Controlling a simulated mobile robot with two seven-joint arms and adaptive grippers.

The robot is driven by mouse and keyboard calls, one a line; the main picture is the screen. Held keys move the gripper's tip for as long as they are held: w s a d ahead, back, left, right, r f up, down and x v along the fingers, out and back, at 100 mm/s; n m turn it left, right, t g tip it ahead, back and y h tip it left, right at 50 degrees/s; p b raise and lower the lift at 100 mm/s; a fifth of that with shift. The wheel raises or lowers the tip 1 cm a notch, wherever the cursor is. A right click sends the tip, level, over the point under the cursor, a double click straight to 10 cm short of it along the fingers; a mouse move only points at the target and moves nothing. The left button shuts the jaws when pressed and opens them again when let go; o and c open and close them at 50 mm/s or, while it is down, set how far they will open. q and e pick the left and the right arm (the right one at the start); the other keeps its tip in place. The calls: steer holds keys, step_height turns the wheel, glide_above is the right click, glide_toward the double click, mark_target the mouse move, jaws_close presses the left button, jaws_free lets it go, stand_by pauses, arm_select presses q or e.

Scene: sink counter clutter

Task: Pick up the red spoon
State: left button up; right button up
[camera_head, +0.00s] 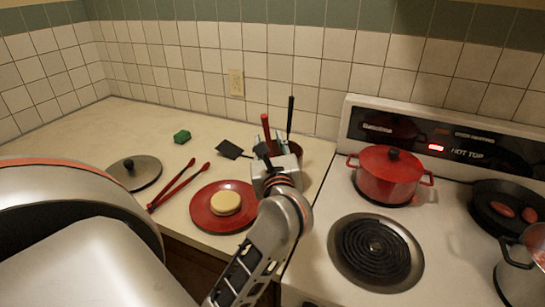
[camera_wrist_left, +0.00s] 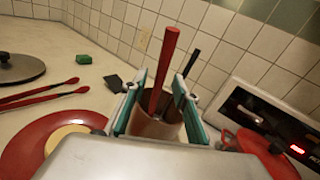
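A red handle (camera_head: 267,130), which looks like the red spoon's, stands upright in a brownish crock (camera_head: 296,150) at the back of the counter. Its lower end is hidden in the crock. A black handle (camera_head: 290,115) stands beside it. My left gripper (camera_head: 272,146) is in front of the crock with its fingers apart. In the left wrist view the red handle (camera_wrist_left: 163,70) rises between the two teal-padded fingers (camera_wrist_left: 157,112), with visible gaps on both sides. The crock (camera_wrist_left: 158,128) also shows between them. My right gripper is not in view.
A red plate (camera_head: 205,217) with a round bun (camera_head: 226,203) lies close to my left arm. Red tongs (camera_head: 178,186), a pan lid (camera_head: 134,172), a green sponge (camera_head: 182,136) and a black spatula (camera_head: 230,149) lie leftward. A red pot (camera_head: 388,180) stands on the stove at right.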

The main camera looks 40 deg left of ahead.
arm_select(q)
steer(key=shift+x, duration=1.05)
jaws_close()
